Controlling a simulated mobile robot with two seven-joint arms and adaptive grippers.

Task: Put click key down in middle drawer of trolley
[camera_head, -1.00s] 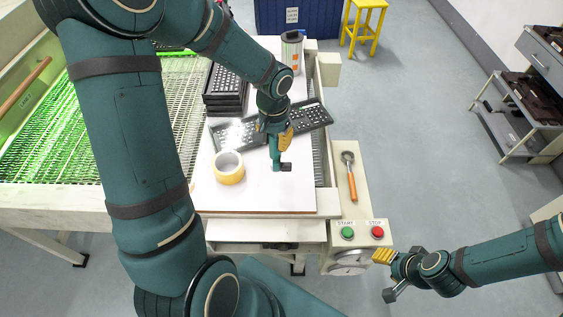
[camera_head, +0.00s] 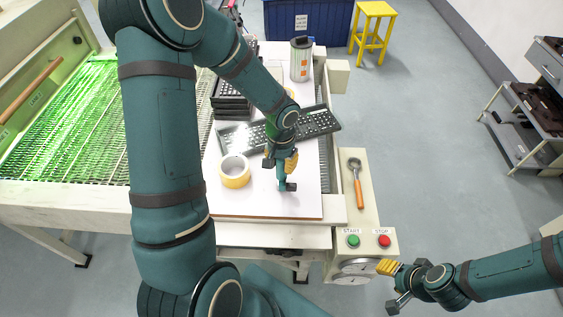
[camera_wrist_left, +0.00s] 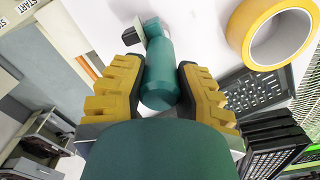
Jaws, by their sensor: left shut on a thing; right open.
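The click key (camera_head: 282,180), a teal cylinder with a black end, is in my left gripper (camera_head: 286,166), over the white table (camera_head: 240,205). In the left wrist view the click key (camera_wrist_left: 160,75) sits between the yellow fingers of my left gripper (camera_wrist_left: 160,88), which are shut on it. My right gripper (camera_head: 388,267) is open and empty, low at the right, over the floor beside the button box. The trolley (camera_head: 518,140) stands at the right edge, with a grey drawer and dark brown items on its shelves. Its middle drawer cannot be made out clearly.
A roll of yellow tape (camera_head: 234,171), a perforated black plate (camera_head: 318,122), a stack of black trays (camera_head: 232,100) and a canister (camera_head: 301,60) are on the table. An orange-handled wrench (camera_head: 357,184) lies beside it. Clear floor (camera_head: 435,130) separates table and trolley.

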